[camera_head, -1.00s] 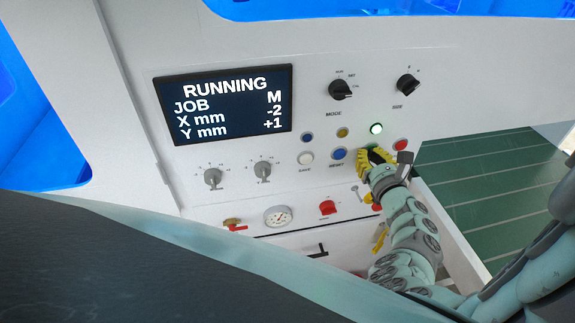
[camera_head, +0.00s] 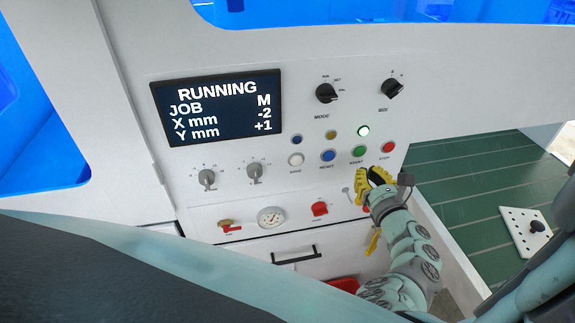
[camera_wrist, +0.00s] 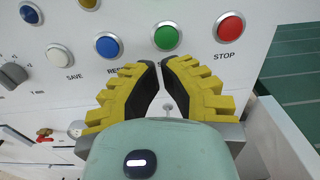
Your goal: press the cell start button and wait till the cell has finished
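The green start button (camera_head: 358,151) is on the white control panel, between the blue reset button (camera_head: 328,155) and the red stop button (camera_head: 388,147). In the wrist view the start button (camera_wrist: 168,37) is just beyond the fingertips, uncovered. My gripper (camera_head: 377,175) has yellow fingers and is below and right of the start button, apart from it. In the wrist view its fingertips (camera_wrist: 161,62) are close together with a narrow gap and nothing held. The screen (camera_head: 217,108) reads RUNNING, JOB M, X mm -2, Y mm +1. A green lamp (camera_head: 363,131) above the start button is lit.
Mode (camera_head: 326,93) and size (camera_head: 392,89) knobs sit above the buttons.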

